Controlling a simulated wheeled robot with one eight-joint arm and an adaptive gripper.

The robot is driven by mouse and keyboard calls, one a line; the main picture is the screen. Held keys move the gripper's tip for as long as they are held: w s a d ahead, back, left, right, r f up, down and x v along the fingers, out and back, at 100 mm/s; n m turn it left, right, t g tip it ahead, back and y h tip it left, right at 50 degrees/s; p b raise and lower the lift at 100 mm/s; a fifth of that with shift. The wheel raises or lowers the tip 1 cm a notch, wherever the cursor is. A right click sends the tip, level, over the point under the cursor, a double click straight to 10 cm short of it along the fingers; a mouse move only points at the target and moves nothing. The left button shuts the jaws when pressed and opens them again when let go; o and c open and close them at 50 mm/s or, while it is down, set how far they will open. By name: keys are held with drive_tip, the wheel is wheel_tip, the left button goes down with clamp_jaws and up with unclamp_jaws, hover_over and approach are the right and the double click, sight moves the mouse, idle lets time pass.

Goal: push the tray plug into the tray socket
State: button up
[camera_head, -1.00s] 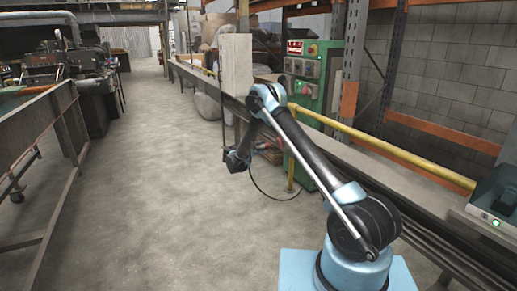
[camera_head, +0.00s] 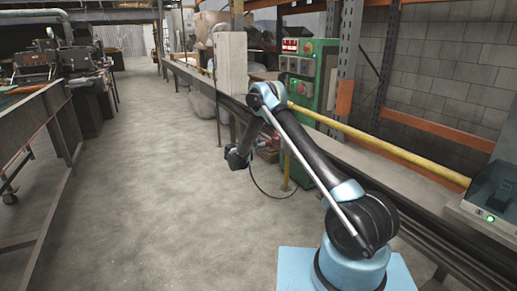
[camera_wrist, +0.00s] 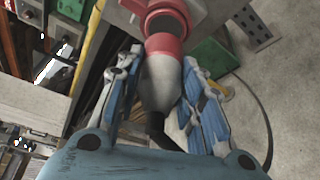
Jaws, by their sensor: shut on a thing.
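In the wrist view, the tray plug (camera_wrist: 158,80) has a grey body, a red collar and a dark cable end pointing toward my palm. My gripper (camera_wrist: 162,66) is shut on it, with a blue-and-grey finger on each side. The red tray socket (camera_wrist: 187,12) lies straight ahead at the top, its dark round mouth lined up closely with the plug's red end. I cannot tell how deep the plug sits in the mouth. In the head view my gripper (camera_head: 238,158) is small and dark near the rail; plug and socket cannot be made out there.
A black cable (camera_head: 268,190) loops below my gripper. A green control cabinet (camera_head: 316,72) and a grey post (camera_head: 231,62) stand behind it. A yellow rail (camera_head: 385,150) runs along the right. The concrete floor (camera_head: 150,180) to the left is clear.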

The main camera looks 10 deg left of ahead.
sight(266, 143)
drive_tip(key=shift+w+d, duration=0.55)
drive_tip(key=shift+d, duration=0.35)
drive_tip(key=shift+d+r, duration=0.1)
drive_tip(key=shift+r, duration=0.05)
drive_tip(key=shift+w+d, duration=0.25)
drive_tip(key=shift+d, duration=0.2)
idle(1.9)
drive_tip(key=o, duration=1.1)
drive_tip(key=shift+c, duration=0.2)
drive_tip(key=shift+s+a, duration=0.1)
drive_tip(key=v, duration=1.1)
drive_tip(key=shift+s+a, duration=0.2)
drive_tip(key=shift+s, duration=0.1)
